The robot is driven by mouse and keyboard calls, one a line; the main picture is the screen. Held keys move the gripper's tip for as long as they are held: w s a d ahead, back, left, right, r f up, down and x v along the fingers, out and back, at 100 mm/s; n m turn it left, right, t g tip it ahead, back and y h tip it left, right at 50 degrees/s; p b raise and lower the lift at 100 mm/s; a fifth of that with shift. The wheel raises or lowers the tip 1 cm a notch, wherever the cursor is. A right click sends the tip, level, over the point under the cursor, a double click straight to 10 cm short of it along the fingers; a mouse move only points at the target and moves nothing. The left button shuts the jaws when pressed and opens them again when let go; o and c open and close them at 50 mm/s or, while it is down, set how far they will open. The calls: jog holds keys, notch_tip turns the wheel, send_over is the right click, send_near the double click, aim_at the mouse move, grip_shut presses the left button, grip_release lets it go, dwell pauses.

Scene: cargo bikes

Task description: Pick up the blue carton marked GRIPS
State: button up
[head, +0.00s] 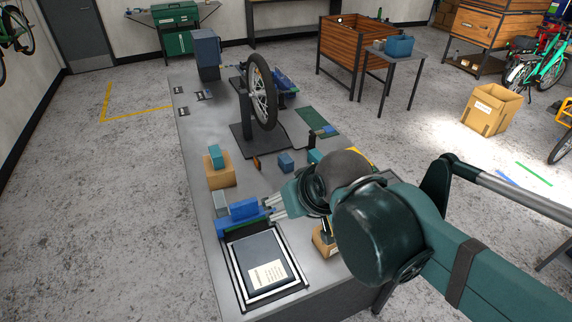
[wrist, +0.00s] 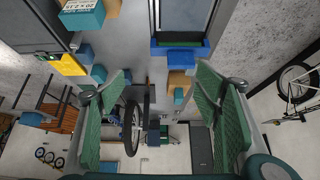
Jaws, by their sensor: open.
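I cannot read GRIPS on any carton. In the head view, a small blue carton (head: 285,162) stands on the bench beyond my gripper (head: 277,208). A teal-blue carton (head: 215,156) sits on a brown cardboard box (head: 220,176) to its left. My gripper is open and empty, reaching left over the bench, its tips close to a blue block (head: 238,210). In the wrist view, the green fingers stand wide apart with my gripper (wrist: 163,75) empty. A small blue box (wrist: 98,73) shows near the left finger. A carton with printed size text (wrist: 82,18) is at upper left.
A black-framed tray (head: 234,264) lies at the bench's near end. A bicycle wheel (head: 262,92) stands upright on a stand farther back. A dark blue-grey box (head: 206,50) is at the far end. A slim brown item (head: 256,163) stands beside the small blue carton.

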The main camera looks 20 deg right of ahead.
jog(key=w+d+r+m+g, duration=0.1)
jog(key=w+d+r+m, duration=0.1)
jog(key=w, duration=0.5)
jog(key=w+d+r+m+g, duration=0.1)
jog(key=w+r+m, duration=0.15)
jog(key=w, duration=0.35)
jog(key=m+g, duration=0.5)
jog(key=m, duration=0.7)
send_over(286, 158)
jog(key=f, duration=1.7)
jog(key=f+p, duration=0.1)
jog(key=f, duration=0.8)
jog(key=shift+s+a+f, duration=0.1)
jog(key=shift+s+a, duration=0.1)
jog(key=shift+s, duration=0.05)
jog(key=shift+w+d+f+m, duration=0.15)
jog(key=shift+f+m, duration=0.1)
jog(key=shift+f, duration=0.1)
jog(key=shift+f, duration=1.3)
jog(key=shift+w+f, duration=0.1)
jog(key=shift+f, duration=2.5)
